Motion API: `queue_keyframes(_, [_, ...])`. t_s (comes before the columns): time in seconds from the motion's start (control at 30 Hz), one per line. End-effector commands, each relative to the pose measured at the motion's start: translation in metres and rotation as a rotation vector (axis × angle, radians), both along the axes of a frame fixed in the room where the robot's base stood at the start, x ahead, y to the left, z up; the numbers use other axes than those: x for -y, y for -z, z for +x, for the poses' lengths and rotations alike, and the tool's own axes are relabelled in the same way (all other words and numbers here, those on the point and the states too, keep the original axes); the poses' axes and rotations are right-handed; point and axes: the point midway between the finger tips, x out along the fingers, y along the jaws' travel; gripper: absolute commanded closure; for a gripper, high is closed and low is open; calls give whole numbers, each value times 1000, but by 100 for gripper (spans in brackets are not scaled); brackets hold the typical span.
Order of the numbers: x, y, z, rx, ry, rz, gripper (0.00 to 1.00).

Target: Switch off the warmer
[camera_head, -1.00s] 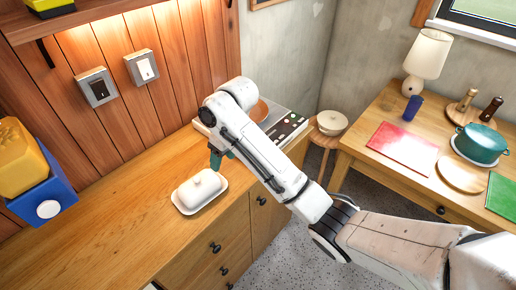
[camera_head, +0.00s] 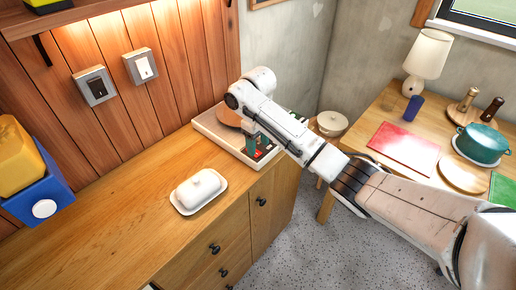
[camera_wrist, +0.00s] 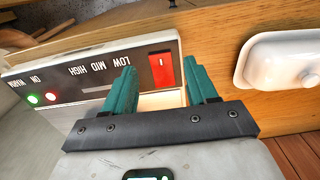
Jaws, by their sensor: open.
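The warmer (camera_head: 213,136) is a flat white appliance at the right end of the wooden counter, partly hidden behind my arm. In the wrist view its dark control panel (camera_wrist: 90,72) carries the upside-down words LOW, MID, HIGH, ON and WARM. A red rocker switch (camera_wrist: 162,70) sits at one end of the panel, and a green light (camera_wrist: 32,100) and a red light (camera_wrist: 51,97) glow at the other. My gripper (camera_head: 251,144) is open and empty at the panel. In the wrist view its teal fingers (camera_wrist: 163,82) stand either side of the switch; contact cannot be told.
A white lidded butter dish (camera_head: 199,190) stands on the counter (camera_head: 130,212) left of the warmer. Two wall switches, one dark (camera_head: 96,87) and one white (camera_head: 144,67), are on the wood panelling. A blue and yellow object (camera_head: 40,190) stands far left. A side table (camera_head: 358,160) is right.

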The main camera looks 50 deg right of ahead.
Motion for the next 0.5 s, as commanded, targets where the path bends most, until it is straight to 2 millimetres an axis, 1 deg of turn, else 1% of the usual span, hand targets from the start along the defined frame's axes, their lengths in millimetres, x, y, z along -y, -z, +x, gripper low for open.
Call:
queue_keyframes(0.1, [0, 15, -1, -3, 1, 0, 43])
queue_keyframes(0.2, [0, 23, 0, -1, 1, 0, 43])
queue_keyframes(0.3, [0, 27, 0, 0, 0, 0, 43])
queue_keyframes(0.5, [0, 28, 0, 1, 0, 0, 43])
